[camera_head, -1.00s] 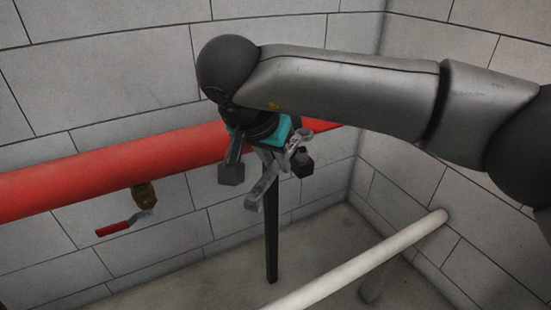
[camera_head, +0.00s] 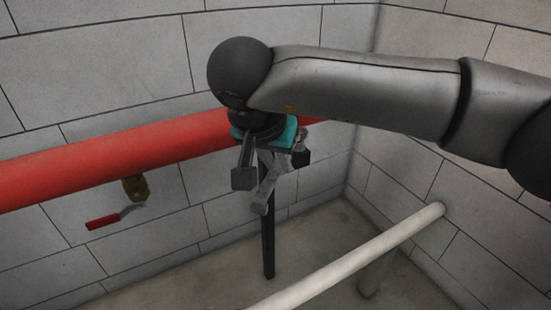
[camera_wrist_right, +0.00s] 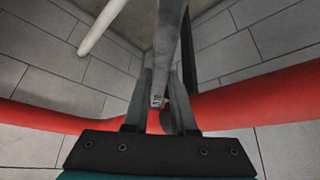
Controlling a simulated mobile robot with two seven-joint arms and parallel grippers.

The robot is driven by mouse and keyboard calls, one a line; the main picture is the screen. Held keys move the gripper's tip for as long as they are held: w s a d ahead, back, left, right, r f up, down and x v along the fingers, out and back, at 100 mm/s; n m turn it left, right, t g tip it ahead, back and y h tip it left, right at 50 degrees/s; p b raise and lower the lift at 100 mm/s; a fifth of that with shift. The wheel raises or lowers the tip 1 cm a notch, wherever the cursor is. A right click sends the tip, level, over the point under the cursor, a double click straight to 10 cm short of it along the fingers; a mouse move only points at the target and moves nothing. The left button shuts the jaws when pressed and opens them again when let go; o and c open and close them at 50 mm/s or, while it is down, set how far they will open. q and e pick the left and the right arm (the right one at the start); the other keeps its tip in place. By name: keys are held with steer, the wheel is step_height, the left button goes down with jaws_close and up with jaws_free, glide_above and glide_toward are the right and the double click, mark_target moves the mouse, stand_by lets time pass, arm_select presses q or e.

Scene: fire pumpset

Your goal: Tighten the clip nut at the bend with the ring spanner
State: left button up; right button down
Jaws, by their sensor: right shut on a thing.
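My right gripper (camera_head: 271,168) is beside the red pipe (camera_head: 120,155), close to the top of a dark post (camera_head: 269,240). It is shut on the grey ring spanner (camera_head: 263,193), whose lower end hangs below the fingers. In the right wrist view the spanner (camera_wrist_right: 168,45) runs up the picture from between the fingers of the gripper (camera_wrist_right: 160,105). My arm and gripper hide the pipe's bend in the head view. My left gripper is not in view.
A brass valve (camera_head: 136,188) with a red lever (camera_head: 102,222) hangs under the red pipe at the left. A pale pipe (camera_head: 350,258) crosses low at the right. Block walls (camera_head: 100,70) meet in a corner behind my arm. The floor beside the post is clear.

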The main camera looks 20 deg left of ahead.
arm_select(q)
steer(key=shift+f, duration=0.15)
arm_select(e)
steer(key=shift+f, duration=0.15)
stand_by(0.4)
arm_select(q)
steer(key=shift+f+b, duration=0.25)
steer(key=shift+b, duration=0.15)
arm_select(e)
steer(key=shift+f, duration=0.35)
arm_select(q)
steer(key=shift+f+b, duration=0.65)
arm_select(e)
steer(key=shift+f, duration=0.8)
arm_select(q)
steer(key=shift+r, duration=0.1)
